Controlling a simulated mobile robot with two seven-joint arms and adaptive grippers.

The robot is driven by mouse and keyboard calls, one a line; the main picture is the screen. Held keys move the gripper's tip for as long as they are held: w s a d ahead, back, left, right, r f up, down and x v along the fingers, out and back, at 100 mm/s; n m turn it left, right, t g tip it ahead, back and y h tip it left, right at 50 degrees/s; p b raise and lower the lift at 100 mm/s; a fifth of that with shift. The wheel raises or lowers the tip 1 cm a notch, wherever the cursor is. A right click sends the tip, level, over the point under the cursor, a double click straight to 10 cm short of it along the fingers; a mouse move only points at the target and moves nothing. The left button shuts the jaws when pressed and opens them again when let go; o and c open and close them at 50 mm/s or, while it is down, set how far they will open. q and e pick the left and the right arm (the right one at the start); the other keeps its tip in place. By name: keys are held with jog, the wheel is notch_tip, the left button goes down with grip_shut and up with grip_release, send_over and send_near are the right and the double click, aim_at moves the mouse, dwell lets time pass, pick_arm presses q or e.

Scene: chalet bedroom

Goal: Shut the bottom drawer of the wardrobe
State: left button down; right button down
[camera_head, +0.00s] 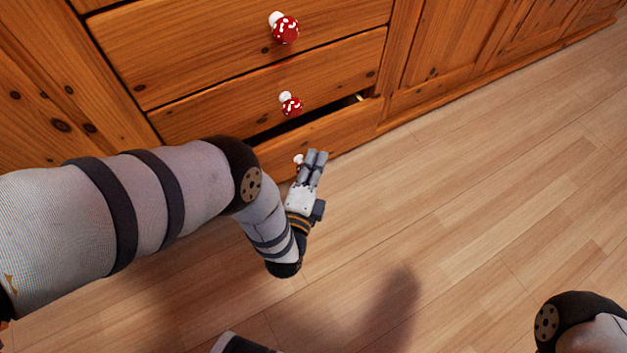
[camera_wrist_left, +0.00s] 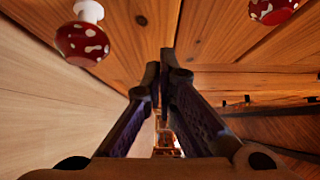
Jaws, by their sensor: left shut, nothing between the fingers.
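The wooden wardrobe (camera_head: 140,60) fills the top of the head view. Its bottom drawer (camera_head: 340,132) stands partly open, with a dark gap above its front. In the left wrist view the closed fingers (camera_wrist_left: 163,62) point at the wood, beside a mushroom knob (camera_wrist_left: 82,42). My right gripper is not seen.
The drawers above, with mushroom knobs (camera_head: 285,28) (camera_head: 291,105), are shut. Wardrobe doors (camera_head: 450,45) continue to the right. The plank floor (camera_head: 480,180) in front is clear. My left forearm covers the lower left part of the wardrobe.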

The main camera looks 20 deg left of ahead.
aim_at(295, 143)
pick_arm(q)
jog(key=shift+w+a, duration=0.85)
jog(key=shift+a, duration=0.3)
jog(key=w+a, duration=0.1)
jog(key=a, duration=0.1)
jog(key=w+a+b, duration=0.1)
jog(key=w, duration=0.1)
jog(key=shift+a, duration=0.35)
jog(key=shift+w+a+r, duration=0.1)
jog(key=shift+a, duration=0.1)
